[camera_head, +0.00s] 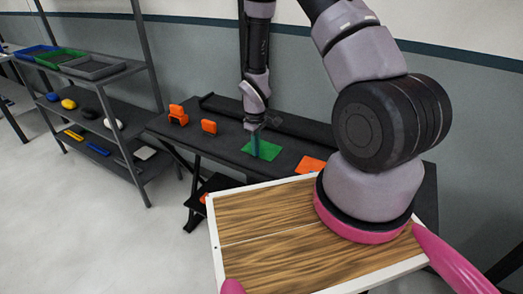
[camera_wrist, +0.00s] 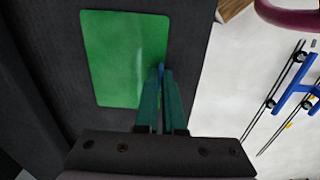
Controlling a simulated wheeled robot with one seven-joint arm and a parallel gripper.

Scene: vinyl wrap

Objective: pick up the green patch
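The green patch (camera_head: 265,150) lies on the dark table, left of the orange patch. In the wrist view the green patch (camera_wrist: 122,55) is a rounded rectangle with a paler streak towards its right side. My gripper (camera_head: 256,140) points down at the patch. In the wrist view the teal fingers of my gripper (camera_wrist: 160,75) reach the patch's lower right edge, with a bit of blue at their tips. The fingers are close together. I cannot tell whether they touch or pinch the patch.
The dark table (camera_head: 225,150) also holds an orange patch (camera_head: 310,165) and small orange holders (camera_head: 178,115). A wood-topped tray with a white rim (camera_head: 215,245) is in front. Shelves with trays (camera_head: 92,67) and small items stand at left. The floor at left is clear.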

